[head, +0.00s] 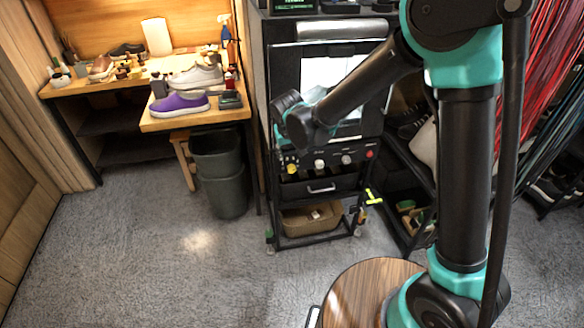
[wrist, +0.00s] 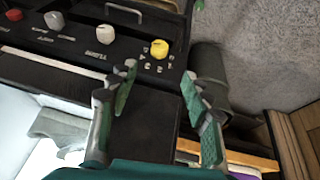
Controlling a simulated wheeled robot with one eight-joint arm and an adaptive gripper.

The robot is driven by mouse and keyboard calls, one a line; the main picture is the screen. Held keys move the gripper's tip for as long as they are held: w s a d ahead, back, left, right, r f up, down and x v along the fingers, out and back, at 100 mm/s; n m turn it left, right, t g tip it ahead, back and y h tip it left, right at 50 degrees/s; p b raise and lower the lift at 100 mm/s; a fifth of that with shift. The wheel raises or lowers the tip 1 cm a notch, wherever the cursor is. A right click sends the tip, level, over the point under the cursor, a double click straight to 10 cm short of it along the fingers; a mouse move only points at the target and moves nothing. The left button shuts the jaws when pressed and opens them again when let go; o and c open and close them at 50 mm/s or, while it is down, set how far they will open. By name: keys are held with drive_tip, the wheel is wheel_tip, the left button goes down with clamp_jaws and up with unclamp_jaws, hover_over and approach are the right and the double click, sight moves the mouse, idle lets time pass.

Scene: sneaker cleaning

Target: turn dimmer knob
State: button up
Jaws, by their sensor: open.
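A control panel on the black cabinet carries a row of knobs: a yellow knob (head: 291,169), a white knob (head: 319,165), a grey knob (head: 346,159) and a small red one (head: 370,154). The panel labels are upside down, and I cannot tell which names the dimmer. My gripper (wrist: 159,76) is open and empty, with the yellow knob beyond the gap between its fingertips, apart from them. In the head view my arm hides most of the gripper.
A drawer with a handle (head: 322,188) is below the knobs, and a lit box (head: 335,75) is above. Grey bins (head: 222,190) stand left of the cabinet. A workbench with a purple shoe (head: 180,104) is further left. The grey floor (head: 150,240) in front is clear.

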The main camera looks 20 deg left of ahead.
sight(289, 169)
drive_tip(key=x, duration=1.3)
drive_tip(key=shift+s, duration=0.1)
clamp_jaws()
drive_tip(key=t+h, duration=0.1)
drive_tip(key=n+t+h, duration=0.1)
drive_tip(key=h, duration=0.1)
drive_tip(key=shift+s+a+f, duration=0.1)
drive_tip(key=shift+s+a, duration=0.1)
drive_tip(key=shift+a, duration=0.2)
drive_tip(key=shift+s+a+f+n+t+h, duration=0.1)
drive_tip(key=shift+n+t+h, duration=0.1)
drive_tip(key=shift+t+h, duration=0.6)
drive_tip(key=shift+a+f+n+t+h, duration=0.1)
drive_tip(key=shift+n+t+h, duration=0.1)
drive_tip(key=shift+t+h, duration=0.6)
drive_tip(key=shift+h, duration=0.3)
